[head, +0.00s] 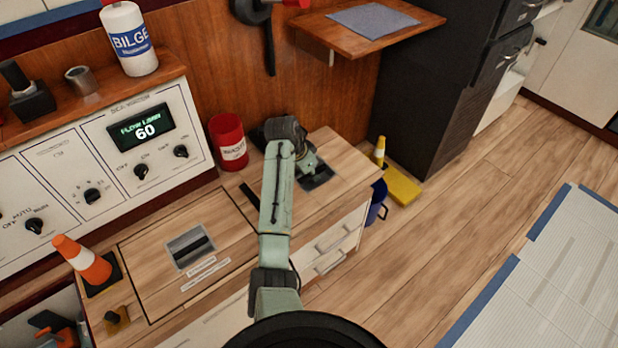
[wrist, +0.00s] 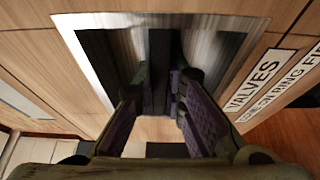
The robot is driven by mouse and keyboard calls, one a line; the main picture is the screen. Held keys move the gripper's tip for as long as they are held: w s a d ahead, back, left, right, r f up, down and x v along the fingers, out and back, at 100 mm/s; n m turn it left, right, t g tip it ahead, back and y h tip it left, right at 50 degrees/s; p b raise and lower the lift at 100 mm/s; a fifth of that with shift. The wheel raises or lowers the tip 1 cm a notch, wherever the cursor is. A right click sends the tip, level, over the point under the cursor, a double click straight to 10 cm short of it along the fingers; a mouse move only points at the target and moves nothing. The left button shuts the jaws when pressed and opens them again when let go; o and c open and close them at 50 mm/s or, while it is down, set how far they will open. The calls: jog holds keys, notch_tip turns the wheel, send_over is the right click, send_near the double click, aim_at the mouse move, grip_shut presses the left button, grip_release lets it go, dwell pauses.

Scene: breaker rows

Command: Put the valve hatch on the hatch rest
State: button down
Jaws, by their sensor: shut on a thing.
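The valve hatch (wrist: 130,133) is a light wood panel with a bright metal recessed frame and a dark handle bar (wrist: 160,62). A white label reading "VALVES" lies to the right of the frame in the wrist view. My gripper (wrist: 162,100) reaches into the recess with its purple-padded fingers shut on the bar. In the head view, the hatch (head: 347,163) is at the right end of the counter, with my gripper (head: 316,172) over its dark recess, partly hidden by my arm. I cannot tell whether it is raised. No label clearly marks the hatch rest.
Another hatch (head: 150,270) with a recessed handle lies left on the counter. An orange cone (head: 85,262) and a red waste can (head: 229,142) stand nearby. A wooden shelf (head: 420,18) with a grey mat is at the upper right. Blue tape (head: 485,300) edges a pale floor area.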

aim_at(311, 180)
jog(key=shift+w+f, duration=0.1)
jog(key=shift+f, duration=1.4)
jog(key=c, duration=2.1)
grip_release()
jog(key=shift+f, duration=0.25)
jog(key=o, duration=0.4)
jog(key=shift+o, duration=0.2)
jog(key=shift+r+p, duration=0.15)
jog(key=shift+p, duration=0.15)
jog(key=v, duration=1.2)
jog(key=shift+b, duration=0.35)
